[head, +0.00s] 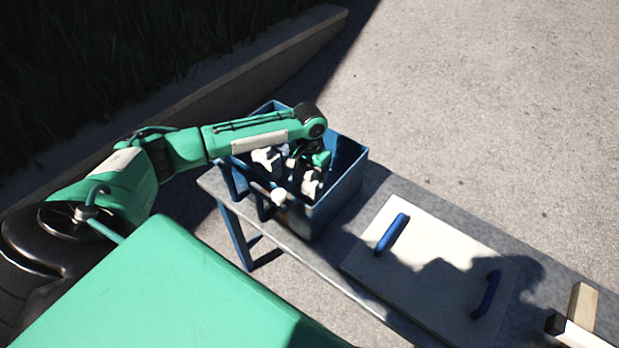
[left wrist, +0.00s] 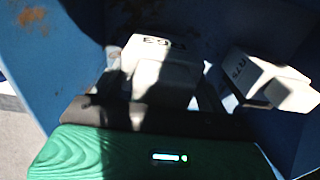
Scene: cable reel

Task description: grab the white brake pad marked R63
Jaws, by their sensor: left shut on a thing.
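The white brake pad marked R63 (left wrist: 165,68) is in the middle of the left wrist view, directly in front of my left gripper's palm, with its marking facing up. My left gripper (head: 308,178) reaches down into the blue bin (head: 341,201) and is shut on this pad. The fingertips are partly hidden by shadow and by the pad. A second white pad, marked R75 (left wrist: 252,72), lies to the right in the left wrist view, apart from the held one. In the head view, the arm and shadow make the pads' markings unreadable. My right gripper is not in view.
The bin stands at the left end of a grey bench (head: 375,190); its walls rise close around my gripper. A pale board (head: 430,262) with two blue handles lies right of it. A wooden piece (head: 582,305) is at the far right. A low kerb runs behind.

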